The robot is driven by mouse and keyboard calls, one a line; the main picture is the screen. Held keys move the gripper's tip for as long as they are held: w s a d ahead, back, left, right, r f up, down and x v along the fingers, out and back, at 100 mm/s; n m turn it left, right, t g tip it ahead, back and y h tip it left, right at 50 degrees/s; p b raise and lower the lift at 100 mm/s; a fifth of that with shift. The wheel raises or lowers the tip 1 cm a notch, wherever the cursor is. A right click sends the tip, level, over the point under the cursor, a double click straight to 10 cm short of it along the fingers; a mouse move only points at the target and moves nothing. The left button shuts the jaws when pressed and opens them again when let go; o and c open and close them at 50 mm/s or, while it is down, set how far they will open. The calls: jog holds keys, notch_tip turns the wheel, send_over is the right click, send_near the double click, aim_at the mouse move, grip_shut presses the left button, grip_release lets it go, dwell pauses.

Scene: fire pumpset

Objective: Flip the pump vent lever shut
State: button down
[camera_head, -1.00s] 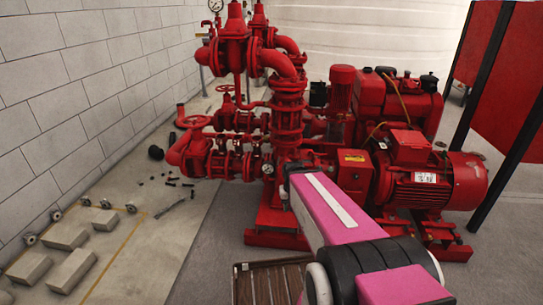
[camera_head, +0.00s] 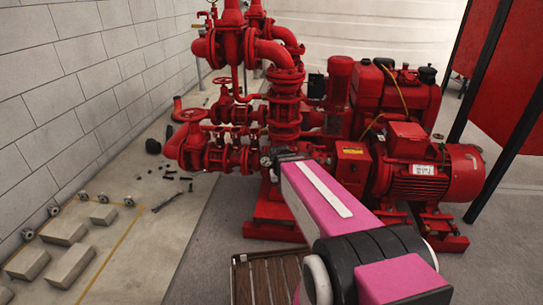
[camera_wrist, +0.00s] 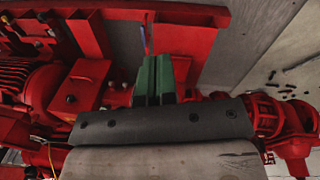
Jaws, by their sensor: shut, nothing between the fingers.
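My gripper (camera_wrist: 153,80) shows in the wrist view as two green fingers close together, shut and empty. A thin blue and reddish piece (camera_wrist: 146,38) stands just beyond the fingertips; it may be the vent lever, but it is too small to be sure. I cannot tell whether the fingers touch it. The red pump (camera_head: 285,110) stands in the middle of the head view. There my pink arm reaches to the pump's lower front, and its dark end covers that spot, so the fingers and the lever cannot be made out.
Concrete blocks (camera_head: 62,230) lie on the floor at left. A slatted brown pallet (camera_head: 268,280) is in front.

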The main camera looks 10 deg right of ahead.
jog(key=w+a+r+m+t+h, duration=0.1)
jog(key=w+a+r, duration=0.1)
jog(key=w, duration=0.6)
jog(key=w+a+r+m+t+h, duration=0.1)
jog(key=w+a+r+h, duration=0.1)
jog(key=w+a, duration=0.3)
jog(key=w+a+r+m+h, duration=0.1)
jog(key=w+a+r, duration=0.3)
jog(key=w, duration=0.7)
jog(key=shift+a+m+t+h, duration=0.3)
jog(key=shift+t+h, duration=0.1)
jog(key=shift+h, duration=0.3)
jog(key=shift+w, duration=0.1)
jog(key=w+d+f, duration=0.1)
jog(key=d+f, duration=0.6)
jog(key=d, duration=0.2)
jog(key=shift+w+d+f, duration=0.2)
jog(key=shift+d+f, duration=0.05)
jog(key=shift+f, duration=0.15)
